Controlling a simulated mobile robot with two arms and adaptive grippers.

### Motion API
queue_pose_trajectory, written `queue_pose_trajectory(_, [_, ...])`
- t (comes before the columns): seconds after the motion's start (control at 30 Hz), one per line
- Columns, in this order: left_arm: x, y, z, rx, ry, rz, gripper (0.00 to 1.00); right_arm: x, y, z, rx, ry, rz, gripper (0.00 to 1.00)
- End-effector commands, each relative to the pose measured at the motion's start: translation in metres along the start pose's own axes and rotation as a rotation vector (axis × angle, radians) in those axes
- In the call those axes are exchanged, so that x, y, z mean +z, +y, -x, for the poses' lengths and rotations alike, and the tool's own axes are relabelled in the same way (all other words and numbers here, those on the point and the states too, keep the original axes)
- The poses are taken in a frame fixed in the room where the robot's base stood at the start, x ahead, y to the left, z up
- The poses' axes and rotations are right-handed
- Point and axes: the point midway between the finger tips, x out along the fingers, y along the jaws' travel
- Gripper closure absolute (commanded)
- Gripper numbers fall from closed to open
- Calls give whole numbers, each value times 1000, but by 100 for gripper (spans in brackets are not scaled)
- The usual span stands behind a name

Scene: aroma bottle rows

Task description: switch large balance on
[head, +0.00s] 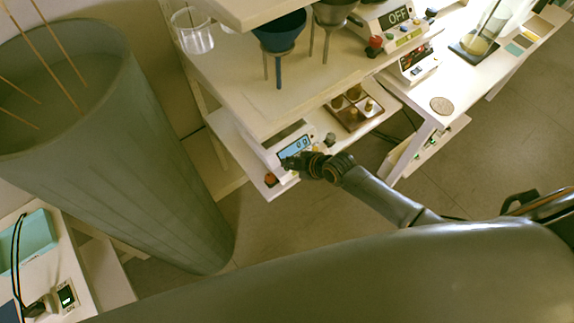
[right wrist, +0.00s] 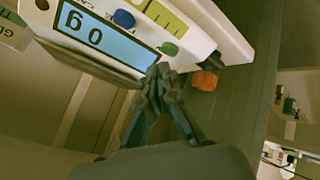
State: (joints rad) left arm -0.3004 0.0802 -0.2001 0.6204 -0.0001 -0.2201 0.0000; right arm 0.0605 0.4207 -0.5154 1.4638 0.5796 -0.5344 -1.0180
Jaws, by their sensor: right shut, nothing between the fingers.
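A white balance (head: 274,147) stands on the lower shelf in the head view. Its blue display is lit and reads 0 g. My right gripper (head: 290,163) is shut and empty at the balance's front. In the right wrist view its fingertips (right wrist: 160,72) are close to the display edge and green button; contact is unclear. My left gripper is not in view.
Another balance-like device (head: 385,24) on the upper surface reads OFF, with a red knob (head: 374,46) beside it. A wooden tray (head: 352,117) with small weights lies right of the lit balance. A large grey bin (head: 150,150) stands left. Funnels (head: 280,32) stand above.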

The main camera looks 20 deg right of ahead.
Motion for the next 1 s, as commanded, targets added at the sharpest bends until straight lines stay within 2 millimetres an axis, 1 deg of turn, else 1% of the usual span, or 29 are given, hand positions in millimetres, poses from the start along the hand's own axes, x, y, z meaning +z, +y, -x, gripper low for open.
queue_pose_trajectory(0.03, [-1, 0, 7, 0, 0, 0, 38, -4, 4, 5, 1, 1, 2, 100])
queue_pose_trajectory(0.1, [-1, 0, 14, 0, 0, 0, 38, -8, 8, 10, 1, 1, 2, 100])
queue_pose_trajectory(0.5, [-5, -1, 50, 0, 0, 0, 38, -28, 28, 38, 1, 0, 2, 100])
queue_pose_trajectory(0.6, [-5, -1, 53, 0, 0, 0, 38, -30, 30, 41, 0, 0, 1, 100])
queue_pose_trajectory(1.0, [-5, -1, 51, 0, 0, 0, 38, -29, 29, 39, 1, 0, 0, 100])
